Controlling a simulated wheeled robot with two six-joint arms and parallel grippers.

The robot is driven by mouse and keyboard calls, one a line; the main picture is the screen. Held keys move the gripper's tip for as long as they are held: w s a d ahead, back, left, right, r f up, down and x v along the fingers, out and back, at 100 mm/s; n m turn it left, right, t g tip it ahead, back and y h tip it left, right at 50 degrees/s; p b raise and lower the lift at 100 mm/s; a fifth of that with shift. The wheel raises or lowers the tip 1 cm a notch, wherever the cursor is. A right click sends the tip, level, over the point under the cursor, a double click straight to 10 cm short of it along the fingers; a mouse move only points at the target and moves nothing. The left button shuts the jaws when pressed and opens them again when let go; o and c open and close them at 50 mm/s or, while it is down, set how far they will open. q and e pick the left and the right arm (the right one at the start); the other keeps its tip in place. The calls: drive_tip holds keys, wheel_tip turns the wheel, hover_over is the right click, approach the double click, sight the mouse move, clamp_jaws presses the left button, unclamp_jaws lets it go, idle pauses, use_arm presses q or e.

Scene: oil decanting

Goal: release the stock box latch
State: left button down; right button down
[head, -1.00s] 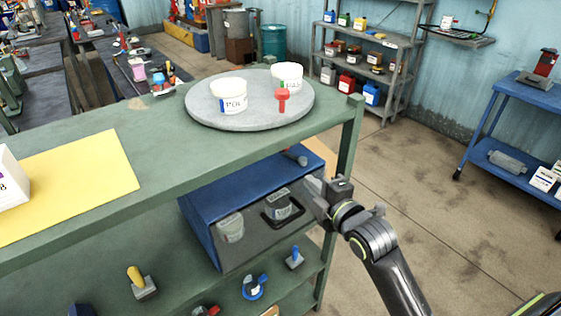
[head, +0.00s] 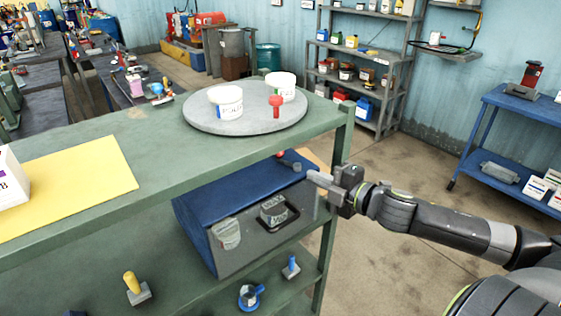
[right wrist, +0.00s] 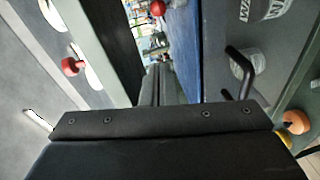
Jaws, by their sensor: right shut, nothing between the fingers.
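The stock box (head: 215,190) is blue with a dark see-through front panel (head: 255,245). It sits on the shelf under the green bench top, partly hidden by it. A dark handle (right wrist: 238,72) stands out from the panel in the right wrist view. A small lever with a red end (head: 284,157) shows at the box's top right, probably the latch; a red knob (right wrist: 157,8) beside the blue surface shows in the right wrist view. My right gripper (head: 315,178) is shut and empty, just right of the box, apparently apart from it. My left gripper is not in view.
A round grey turntable (head: 200,120) with two white tubs and a red-handled piece stands on the bench top (head: 110,195). The bench's corner post (head: 333,195) is close to my right gripper. Small tools stand on the lower shelf.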

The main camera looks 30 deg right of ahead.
drive_tip(key=b+x, duration=0.3)
drive_tip(key=x, duration=0.6)
drive_tip(key=shift+w, duration=0.25)
drive_tip(key=w, duration=0.1)
drive_tip(key=d, duration=0.1)
drive_tip(key=w, duration=0.1)
drive_tip(key=shift+w+d+f+p, duration=0.2)
drive_tip(key=shift+w+f+p, duration=0.05)
drive_tip(key=shift+w+p, duration=0.05)
drive_tip(key=shift+w+d+f, duration=0.2)
drive_tip(key=shift+w+d, duration=0.2)
drive_tip(key=shift+w, duration=0.15)
